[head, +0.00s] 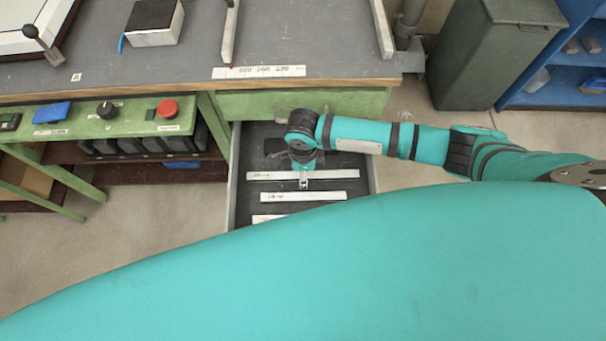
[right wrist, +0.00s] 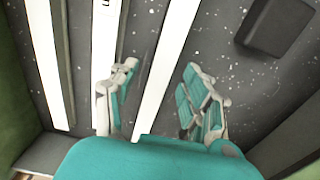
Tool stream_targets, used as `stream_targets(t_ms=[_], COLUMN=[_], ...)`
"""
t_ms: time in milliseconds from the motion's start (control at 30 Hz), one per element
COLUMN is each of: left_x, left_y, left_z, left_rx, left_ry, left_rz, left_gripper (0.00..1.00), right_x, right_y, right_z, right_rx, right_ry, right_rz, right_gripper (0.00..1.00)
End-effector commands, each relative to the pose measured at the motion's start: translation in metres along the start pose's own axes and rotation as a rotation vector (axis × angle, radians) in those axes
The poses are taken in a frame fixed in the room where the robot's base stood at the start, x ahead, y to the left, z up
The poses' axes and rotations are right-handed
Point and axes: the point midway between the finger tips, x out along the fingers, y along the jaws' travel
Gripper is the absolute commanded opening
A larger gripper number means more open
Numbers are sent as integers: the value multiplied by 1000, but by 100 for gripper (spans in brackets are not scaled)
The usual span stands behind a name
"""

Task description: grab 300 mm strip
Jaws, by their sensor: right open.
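White strips lie side by side in the open drawer in the head view. The farthest strip (head: 333,175) looks longest, a middle strip (head: 325,196) is shorter, and the nearest (head: 268,218) is partly hidden by my body. Their labels are too small to read, so I cannot confirm which is 300 mm. My right gripper (head: 304,180) is over the drawer at the farthest strip. In the right wrist view its open fingers (right wrist: 158,88) stand either side of one white strip (right wrist: 166,68), with nothing gripped. My left gripper is not in view.
The drawer (head: 233,190) has raised side walls close around the strips. A dark block (right wrist: 277,25) lies in it. The bench top (head: 180,65) overhangs the drawer, with a white labelled plate (head: 260,72) on its edge. A green bin (head: 490,55) stands right.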

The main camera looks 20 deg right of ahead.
Motion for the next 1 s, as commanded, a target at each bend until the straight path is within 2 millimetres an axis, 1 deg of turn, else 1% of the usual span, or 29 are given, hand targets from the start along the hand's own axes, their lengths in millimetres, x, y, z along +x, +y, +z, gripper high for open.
stream_targets(t_ms=[100,267,300,667,1000], left_x=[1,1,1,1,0], left_y=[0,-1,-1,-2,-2], left_z=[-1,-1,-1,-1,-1], left_rx=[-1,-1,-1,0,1], left_ry=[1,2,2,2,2], left_rz=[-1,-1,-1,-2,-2], left_gripper=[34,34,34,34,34], right_x=[6,6,6,6,3], right_y=[0,0,0,0,0], right_z=[0,0,0,0,0], right_rx=[0,-1,0,0,0], right_ry=[-1,-1,-1,-1,-2], right_rz=[-1,0,0,0,0], right_gripper=[48,48,47,0,0])
